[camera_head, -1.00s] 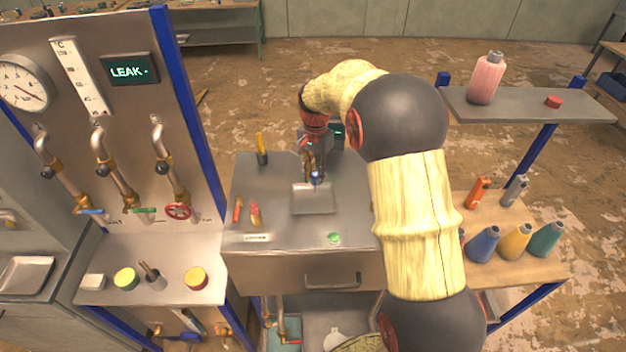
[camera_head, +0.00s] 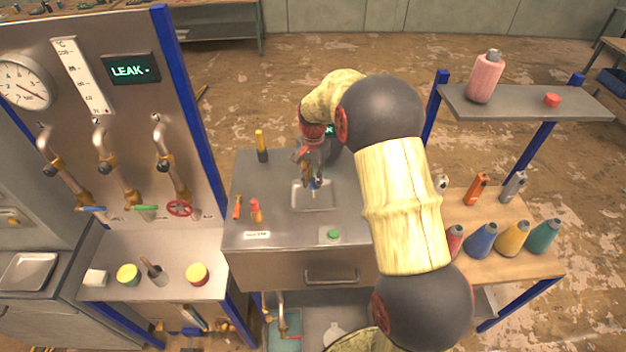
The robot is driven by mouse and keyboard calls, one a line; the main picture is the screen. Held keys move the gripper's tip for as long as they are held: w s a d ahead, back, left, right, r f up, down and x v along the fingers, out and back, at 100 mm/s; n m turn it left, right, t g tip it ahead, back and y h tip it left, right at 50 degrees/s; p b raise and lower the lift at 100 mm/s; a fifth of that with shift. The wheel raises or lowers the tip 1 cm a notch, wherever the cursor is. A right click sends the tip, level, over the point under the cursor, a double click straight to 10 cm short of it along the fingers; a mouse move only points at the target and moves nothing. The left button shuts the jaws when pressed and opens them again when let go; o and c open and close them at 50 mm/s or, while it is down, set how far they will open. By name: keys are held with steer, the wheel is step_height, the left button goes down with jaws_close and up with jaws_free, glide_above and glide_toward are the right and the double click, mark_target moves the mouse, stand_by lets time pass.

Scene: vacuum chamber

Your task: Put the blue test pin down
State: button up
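My gripper (camera_head: 313,180) points down over the small square metal tray (camera_head: 301,206) on the grey bench top. The blue test pin (camera_head: 315,184) shows as a small blue spot between my fingertips, and my fingers appear shut on it. The pin is over the tray; I cannot tell whether its lower end touches the tray. My fingers hide most of the pin.
A valve panel is at left. Several coloured bottles stand on the wooden table (camera_head: 462,205) at right.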

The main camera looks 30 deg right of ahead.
steer(key=o, duration=0.4)
steer(key=s+a+r+n+t+b, duration=0.1)
steer(key=s+a+r, duration=0.1)
steer(key=r, duration=0.7)
steer(key=s+a+r+n+b, duration=0.1)
steer(key=s+r, duration=0.2)
steer(key=r, duration=0.6)
steer(key=s+a+r+n+t, duration=0.2)
steer(key=s+a+r+n, duration=0.15)
steer(key=s, duration=0.65)
steer(key=s+a+r+n+t, duration=0.1)
steer(key=s+a+r+n, duration=0.25)
steer(key=s, duration=0.55)
steer(key=s+f+n, duration=0.1)
steer(key=s, duration=0.2)
steer(key=s+a+f+t, duration=0.1)
steer(key=s, duration=0.2)
steer(key=s+a+f+n, duration=0.1)
steer(key=s, duration=0.2)
steer(key=shift+s+a+f+n+t, duration=0.1)
steer(key=shift+a+f+n+t, duration=0.05)
steer(key=shift+a+n+t, duration=0.15)
